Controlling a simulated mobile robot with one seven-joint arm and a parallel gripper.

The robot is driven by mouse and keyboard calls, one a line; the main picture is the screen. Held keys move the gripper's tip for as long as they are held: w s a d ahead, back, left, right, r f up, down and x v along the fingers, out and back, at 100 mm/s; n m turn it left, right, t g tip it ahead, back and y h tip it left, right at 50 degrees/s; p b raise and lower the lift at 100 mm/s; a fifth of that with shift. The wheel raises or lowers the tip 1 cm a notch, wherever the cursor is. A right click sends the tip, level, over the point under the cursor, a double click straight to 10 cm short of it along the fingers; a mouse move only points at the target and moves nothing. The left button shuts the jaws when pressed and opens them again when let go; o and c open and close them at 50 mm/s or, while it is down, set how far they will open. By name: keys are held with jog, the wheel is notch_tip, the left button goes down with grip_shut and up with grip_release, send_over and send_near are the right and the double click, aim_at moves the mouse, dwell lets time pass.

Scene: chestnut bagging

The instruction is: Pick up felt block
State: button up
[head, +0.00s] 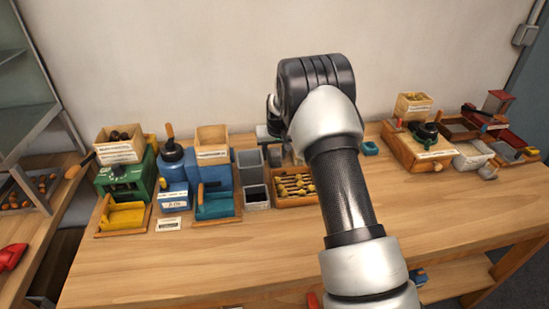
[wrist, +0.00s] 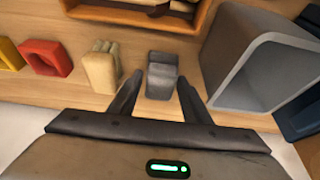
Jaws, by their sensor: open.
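In the wrist view a small dark grey block (wrist: 162,71), which looks like the felt block, stands on the wooden bench top. My gripper (wrist: 160,86) is open, with one dark finger to the left of the block and one to the right. The block lies between and a little beyond the fingertips, and no finger clearly touches it. In the head view my arm covers this part of the bench, and I cannot make out the block there.
In the wrist view a large grey open box (wrist: 262,72) stands close on the right. A beige piece (wrist: 101,70) and a red ring-shaped piece (wrist: 46,58) are on the left. A wooden tray (wrist: 130,15) lies behind. In the head view the bench front (head: 190,262) is clear.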

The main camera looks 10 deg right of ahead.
aim_at(275, 151)
jog(key=c, duration=1)
jog(key=shift+o, duration=0.2)
jog(key=shift+r, duration=0.1)
notch_tip(275, 151, up, 10)
jog(key=shift+f, duration=0.1)
